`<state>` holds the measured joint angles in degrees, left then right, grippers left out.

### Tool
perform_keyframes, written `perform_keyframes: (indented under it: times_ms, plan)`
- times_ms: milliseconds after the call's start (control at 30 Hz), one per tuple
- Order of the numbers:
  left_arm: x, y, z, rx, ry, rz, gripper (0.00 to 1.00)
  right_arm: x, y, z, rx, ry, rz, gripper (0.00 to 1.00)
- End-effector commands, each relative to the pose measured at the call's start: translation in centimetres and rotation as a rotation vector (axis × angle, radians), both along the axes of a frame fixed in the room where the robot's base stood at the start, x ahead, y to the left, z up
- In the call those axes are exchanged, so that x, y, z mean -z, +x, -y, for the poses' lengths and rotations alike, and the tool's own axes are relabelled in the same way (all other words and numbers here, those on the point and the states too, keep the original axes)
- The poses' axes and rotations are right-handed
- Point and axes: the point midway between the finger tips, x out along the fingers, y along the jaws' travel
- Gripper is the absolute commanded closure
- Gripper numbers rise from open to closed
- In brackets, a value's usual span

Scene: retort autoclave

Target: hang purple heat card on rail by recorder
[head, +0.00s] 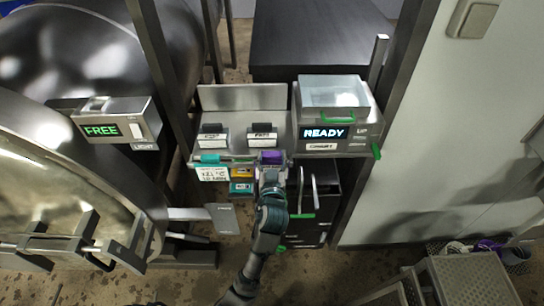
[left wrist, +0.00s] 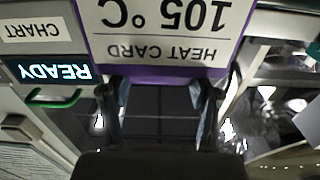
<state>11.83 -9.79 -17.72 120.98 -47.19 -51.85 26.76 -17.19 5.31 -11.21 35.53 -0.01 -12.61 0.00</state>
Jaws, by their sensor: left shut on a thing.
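The purple heat card (head: 271,157) is in my left gripper (head: 270,172), in front of the shelf and just left of the recorder. In the left wrist view the card (left wrist: 165,30) appears upside down, white with a purple edge, reading "HEAT CARD 105 °C". The left gripper (left wrist: 160,88) is shut on its purple edge. The recorder (head: 343,147) has a "READY" display and a "CHART" label. The rail (head: 240,159) runs along the shelf front, left of the card. Whether the card touches the rail is hidden. My right gripper is out of view.
A teal-topped card (head: 212,173) reading 121 °C hangs left of the held card. Orange and teal cards (head: 241,187) show below the rail. The "FREE" light box (head: 115,128) is left.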

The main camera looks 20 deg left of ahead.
Motion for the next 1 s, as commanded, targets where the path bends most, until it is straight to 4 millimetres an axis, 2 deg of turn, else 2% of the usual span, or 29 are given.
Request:
perform_keyframes:
  times_ms: [167, 533, 1000]
  plan:
    - [0.5, 0.0, -0.7, -0.002, -0.002, 0.000, 0.82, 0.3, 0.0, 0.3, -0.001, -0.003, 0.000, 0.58]
    - [1.2, 0.0, 0.1, -0.001, 0.003, -0.002, 0.82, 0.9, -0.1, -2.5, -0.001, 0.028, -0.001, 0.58]
    - [2.1, -0.1, -0.1, -0.001, 0.000, -0.001, 0.82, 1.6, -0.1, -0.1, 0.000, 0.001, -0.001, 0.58]
